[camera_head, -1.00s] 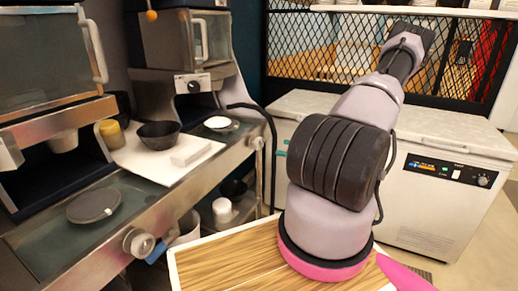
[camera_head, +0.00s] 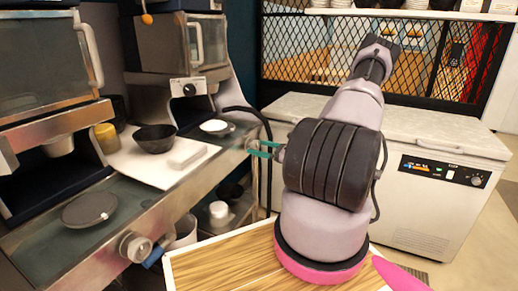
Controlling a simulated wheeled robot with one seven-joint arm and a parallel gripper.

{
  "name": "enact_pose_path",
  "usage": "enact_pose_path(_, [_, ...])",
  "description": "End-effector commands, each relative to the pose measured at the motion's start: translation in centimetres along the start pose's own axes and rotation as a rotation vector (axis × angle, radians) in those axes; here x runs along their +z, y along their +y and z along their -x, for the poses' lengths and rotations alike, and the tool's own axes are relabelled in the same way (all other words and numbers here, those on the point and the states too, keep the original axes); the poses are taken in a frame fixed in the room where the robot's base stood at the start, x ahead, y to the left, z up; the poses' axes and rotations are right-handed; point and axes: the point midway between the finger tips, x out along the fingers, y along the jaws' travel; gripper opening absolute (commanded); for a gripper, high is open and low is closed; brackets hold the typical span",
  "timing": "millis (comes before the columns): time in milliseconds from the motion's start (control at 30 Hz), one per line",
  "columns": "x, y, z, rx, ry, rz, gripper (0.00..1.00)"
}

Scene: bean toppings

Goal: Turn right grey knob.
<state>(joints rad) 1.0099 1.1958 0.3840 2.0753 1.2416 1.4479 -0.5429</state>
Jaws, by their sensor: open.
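The right grey knob (camera_head: 251,141) sits on the front edge of the steel counter, at its right end. My gripper (camera_head: 257,149) shows as two teal fingers poking out to the left from behind my arm. The fingers are open and their tips are right by the knob, overlapping it in the picture. I cannot tell whether they touch it or stand around it. The rest of the gripper is hidden behind my arm. The left grey knob (camera_head: 137,247) is on the same counter front, lower left, with a blue part beside it.
The counter holds a white board (camera_head: 150,168), a black bowl (camera_head: 155,138), a dark round plate (camera_head: 89,209) and a white saucer (camera_head: 214,126). Coffee machines stand behind. A white chest freezer (camera_head: 420,215) is at right. A black hose (camera_head: 268,165) hangs beside the right knob.

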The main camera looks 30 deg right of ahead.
Motion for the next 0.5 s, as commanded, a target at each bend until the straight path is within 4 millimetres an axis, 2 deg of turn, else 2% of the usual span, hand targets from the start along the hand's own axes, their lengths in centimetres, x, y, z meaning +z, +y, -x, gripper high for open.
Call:
enact_pose_path(167, [0.01,0.01,-0.02,0.0,0.0,0.0,0.98])
enact_pose_path(200, [0.01,0.01,-0.02,0.001,0.0,0.0,0.94])
enact_pose_path(367, [0.01,0.02,-0.01,0.001,0.0,0.0,0.33])
enact_pose_path(400, [0.02,0.01,-0.01,0.001,0.0,0.0,0.17])
enact_pose_path(433, [0.02,0.01,-0.01,0.001,0.0,0.0,0.14])
enact_pose_path(500, [0.02,0.02,-0.01,0.001,0.0,-0.001,0.14])
